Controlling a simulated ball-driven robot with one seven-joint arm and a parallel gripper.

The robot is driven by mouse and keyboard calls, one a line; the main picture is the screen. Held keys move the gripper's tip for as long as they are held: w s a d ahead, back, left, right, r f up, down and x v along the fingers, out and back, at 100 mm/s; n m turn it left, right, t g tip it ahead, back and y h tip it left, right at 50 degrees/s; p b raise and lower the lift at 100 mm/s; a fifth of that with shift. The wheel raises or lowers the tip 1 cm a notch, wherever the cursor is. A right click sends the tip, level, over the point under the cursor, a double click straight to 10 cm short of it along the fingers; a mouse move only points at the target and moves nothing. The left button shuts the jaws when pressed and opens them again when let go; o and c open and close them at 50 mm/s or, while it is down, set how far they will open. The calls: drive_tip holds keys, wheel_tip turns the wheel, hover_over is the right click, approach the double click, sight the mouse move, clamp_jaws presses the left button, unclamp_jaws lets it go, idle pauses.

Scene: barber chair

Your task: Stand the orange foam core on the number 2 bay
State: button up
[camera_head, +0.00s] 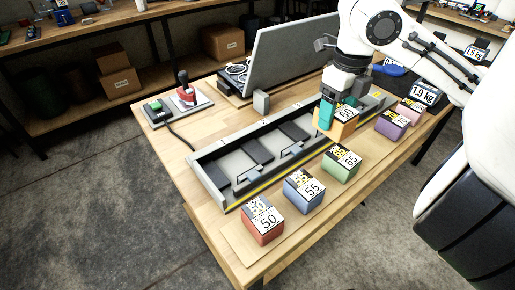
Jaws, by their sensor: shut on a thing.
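The orange foam core (340,128), with a white label that seems to read 50, is between the fingers of my gripper (336,112). My gripper points down and is shut on it; one teal finger shows on its left side. The core is at the front right part of the grey bay rack (212,191), off the line of the other blocks. I cannot tell its exact height or whether it touches the rack. The rack has several bays with dark plates and low brackets. Its bay numbers are too small to read, and its right part is partly hidden.
A red block (263,226), blue block (303,195), green block (341,167), purple block (391,126) and pink block (411,113) line the front board. A grey upright panel (290,56) stands behind the rack. A red-and-green control box (178,105) is at left.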

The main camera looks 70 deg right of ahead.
drive_tip(key=w+d+f, duration=0.1)
drive_tip(key=w+f, duration=0.2)
drive_tip(key=w, duration=0.1)
drive_tip(key=w+d+f, duration=0.1)
drive_tip(key=w+f, duration=0.2)
drive_tip(key=w, duration=0.1)
drive_tip(key=w+d+f, duration=0.1)
drive_tip(key=w+f, duration=0.2)
drive_tip(key=w, duration=0.2)
drive_tip(key=shift+d, duration=0.35)
drive_tip(key=f, duration=0.3)
drive_tip(key=shift+w+f+b, duration=0.1)
drive_tip(key=shift+w+b, duration=0.2)
drive_tip(key=shift+w, duration=0.1)
drive_tip(key=shift+d+f, duration=0.1)
drive_tip(key=shift+f, duration=0.25)
drive_tip(key=shift+f, duration=0.1)
drive_tip(key=shift+f, duration=0.15)
drive_tip(key=o, duration=1.1)
drive_tip(key=shift+c, duration=0.2)
